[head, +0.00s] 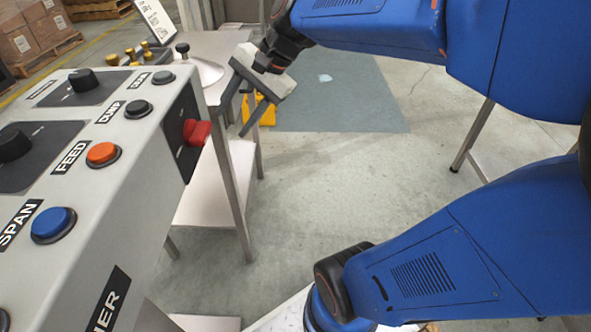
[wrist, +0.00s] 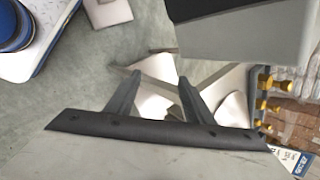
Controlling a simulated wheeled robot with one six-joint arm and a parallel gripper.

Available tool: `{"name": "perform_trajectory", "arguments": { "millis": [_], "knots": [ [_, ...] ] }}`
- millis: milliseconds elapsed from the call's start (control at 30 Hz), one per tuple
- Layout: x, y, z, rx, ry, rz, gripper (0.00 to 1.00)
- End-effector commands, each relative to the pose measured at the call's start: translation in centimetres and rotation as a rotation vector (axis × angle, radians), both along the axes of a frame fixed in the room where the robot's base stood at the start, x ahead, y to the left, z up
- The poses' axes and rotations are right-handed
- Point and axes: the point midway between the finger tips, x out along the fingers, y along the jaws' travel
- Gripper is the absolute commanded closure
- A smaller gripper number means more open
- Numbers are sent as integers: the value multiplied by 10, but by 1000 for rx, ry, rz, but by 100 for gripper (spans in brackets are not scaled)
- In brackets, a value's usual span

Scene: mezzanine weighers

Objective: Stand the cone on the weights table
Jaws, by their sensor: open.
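Brass weights also show there (wrist: 263,88).
The control panel (head: 100,125) with knobs and buttons fills the left. A white sign (head: 155,18) stands behind the weights. A yellow object (head: 266,112) is on the floor behind my gripper. Stacked boxes (head: 30,35) stand far left. The floor at centre is clear.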

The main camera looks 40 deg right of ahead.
Motion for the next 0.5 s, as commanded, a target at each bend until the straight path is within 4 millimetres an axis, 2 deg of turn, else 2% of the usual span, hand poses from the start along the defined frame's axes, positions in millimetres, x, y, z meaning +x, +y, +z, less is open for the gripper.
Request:
{"name": "perform_trajectory", "arguments": {
  "millis": [33,200,500],
  "knots": [
    [-15,0,-6,-58,-28,57,52],
    [-60,-9,-31,-272,-114,271,52],
    [-124,-37,-69,-633,-244,659,52]
  ]
}}
